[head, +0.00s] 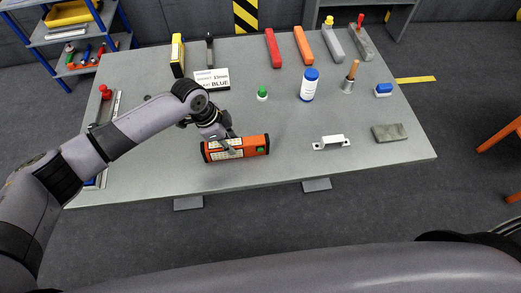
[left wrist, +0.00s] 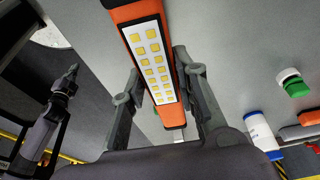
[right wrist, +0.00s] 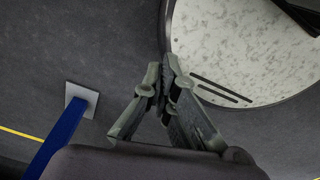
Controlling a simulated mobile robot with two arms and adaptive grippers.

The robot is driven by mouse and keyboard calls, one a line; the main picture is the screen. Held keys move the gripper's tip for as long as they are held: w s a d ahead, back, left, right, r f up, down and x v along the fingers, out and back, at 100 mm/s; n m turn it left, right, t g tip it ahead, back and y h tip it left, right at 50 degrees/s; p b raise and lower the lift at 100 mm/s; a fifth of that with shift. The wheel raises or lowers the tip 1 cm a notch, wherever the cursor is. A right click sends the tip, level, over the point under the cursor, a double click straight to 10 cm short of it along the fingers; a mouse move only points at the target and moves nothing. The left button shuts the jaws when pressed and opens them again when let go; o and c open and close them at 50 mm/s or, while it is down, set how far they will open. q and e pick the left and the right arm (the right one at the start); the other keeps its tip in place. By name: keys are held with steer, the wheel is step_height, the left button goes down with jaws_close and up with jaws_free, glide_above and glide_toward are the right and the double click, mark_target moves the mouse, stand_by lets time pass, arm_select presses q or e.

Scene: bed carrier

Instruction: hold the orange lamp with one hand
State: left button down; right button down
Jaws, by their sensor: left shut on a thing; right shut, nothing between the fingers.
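In the left wrist view the lamp (left wrist: 152,58) passes between the two fingers of this gripper (left wrist: 158,82). I cannot tell whether the lamp touches the table. My right gripper (right wrist: 163,78) is shut and empty, away from the table, with floor below it.
The grey table (head: 285,172) also carries a green-capped item (head: 262,93), a blue-capped white bottle (head: 309,86), a white bracket (head: 331,142) and a grey block (head: 389,132). Several tools line its back edge. A blue shelf rack (head: 68,40) stands at the back left.

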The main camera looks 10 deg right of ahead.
mark_target(261, 150)
stand_by(0.3)
steer(key=w+a+r+m+t+y, duration=0.1)
steer(key=w+a+r+m+t, duration=0.2)
steer(key=w+r, duration=0.45)
steer(key=w+a+r+m+t+y, duration=0.25)
steer(key=w+r+m, duration=0.25)
steer(key=w, duration=0.6)
steer(key=w+a+r+m+t+y, duration=0.1)
steer(key=w+a+r+m+y, duration=0.2)
steer(key=r, duration=0.6)
steer(key=w+a+r+m+t, duration=0.1)
steer(key=w+a+r+m, duration=0.15)
steer(key=a+r, duration=0.4)
steer(key=w+a+r+m+t+y, duration=0.2)
steer(key=w+r+m, duration=0.1)
steer(key=r, duration=0.7)
steer(key=shift+n+g, duration=0.25)
steer(key=shift+w+r, duration=0.2)
steer(key=shift+w, duration=4.15)
steer(key=shift+w, duration=0.1)
